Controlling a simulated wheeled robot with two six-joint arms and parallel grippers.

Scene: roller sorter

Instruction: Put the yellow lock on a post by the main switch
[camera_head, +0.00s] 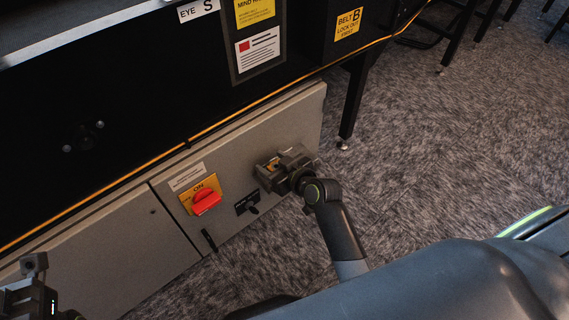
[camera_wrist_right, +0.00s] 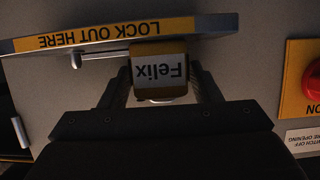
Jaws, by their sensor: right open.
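The yellow lock (camera_wrist_right: 160,72), with a white "Felix" label, sits between the fingers of my right gripper (camera_wrist_right: 165,85). Those fingers are open around it. The lock is right against the edge of the "LOCK OUT HERE" strip (camera_wrist_right: 105,34); a thin metal rod (camera_wrist_right: 103,57) runs beside it. I cannot tell whether its shackle is around a post. In the head view my right gripper (camera_head: 284,168) is at the cabinet front, right of the main switch (camera_head: 205,200), a red knob on a yellow plate. My left gripper (camera_head: 30,298) is partly in view at the lower left; its fingers are unclear.
The grey cabinet (camera_head: 110,240) stands below the black machine side (camera_head: 90,110). A small black switch (camera_head: 248,204) lies between the main switch and my right gripper. A black machine leg (camera_head: 354,97) stands to the right, with open carpet (camera_head: 430,150) beyond it.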

